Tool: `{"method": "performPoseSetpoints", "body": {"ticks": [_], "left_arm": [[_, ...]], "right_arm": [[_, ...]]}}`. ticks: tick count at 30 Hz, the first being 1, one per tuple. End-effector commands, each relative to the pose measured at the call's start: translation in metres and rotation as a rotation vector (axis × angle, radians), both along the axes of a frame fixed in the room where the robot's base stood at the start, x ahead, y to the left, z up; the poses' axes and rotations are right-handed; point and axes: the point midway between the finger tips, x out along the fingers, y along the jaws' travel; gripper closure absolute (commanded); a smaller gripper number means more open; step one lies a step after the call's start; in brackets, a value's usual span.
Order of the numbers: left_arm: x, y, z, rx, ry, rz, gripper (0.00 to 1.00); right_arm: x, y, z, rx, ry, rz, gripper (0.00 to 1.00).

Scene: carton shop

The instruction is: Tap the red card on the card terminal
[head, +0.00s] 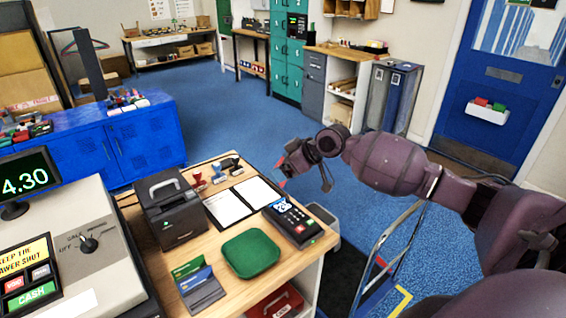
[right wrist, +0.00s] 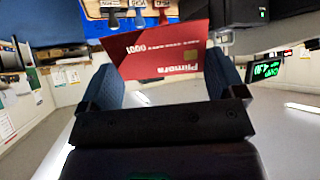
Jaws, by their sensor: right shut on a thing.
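The red card (right wrist: 160,52) with white print fills the middle of the right wrist view. My right gripper (right wrist: 165,82) is shut on it, with the card sticking out past the dark blue fingers. In the head view my right gripper (head: 290,176) is above the far edge of the counter, and a sliver of the red card (head: 283,184) shows below it. The card terminal (head: 298,229), dark with a lit blue screen, lies on the counter below and nearer than the gripper. The card is apart from the terminal. My left gripper is out of view.
A green tray (head: 250,252), a card holder (head: 205,292) with green and blue cards, a black printer (head: 172,209) and a clipboard (head: 229,209) share the counter. Stamps stand behind. The till (head: 62,232) is at left. A cart (head: 378,262) stands to the right.

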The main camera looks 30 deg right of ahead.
Motion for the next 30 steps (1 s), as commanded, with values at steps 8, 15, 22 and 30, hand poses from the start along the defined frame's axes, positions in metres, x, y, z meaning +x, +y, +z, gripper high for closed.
{"method": "performPoseSetpoints", "body": {"ticks": [8,15,22,30], "left_arm": [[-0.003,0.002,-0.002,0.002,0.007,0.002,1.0],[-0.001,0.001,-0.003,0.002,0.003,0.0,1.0],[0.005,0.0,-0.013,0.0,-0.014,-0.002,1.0],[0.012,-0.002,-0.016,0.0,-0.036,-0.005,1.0]], "right_arm": [[0.0,0.0,-0.025,0.001,0.007,-0.002,0.21],[0.0,0.0,-0.054,0.001,0.005,-0.003,0.21],[0.0,0.0,-0.083,0.0,0.002,-0.003,0.21],[0.0,0.0,-0.1,0.0,0.003,-0.003,0.21]]}}
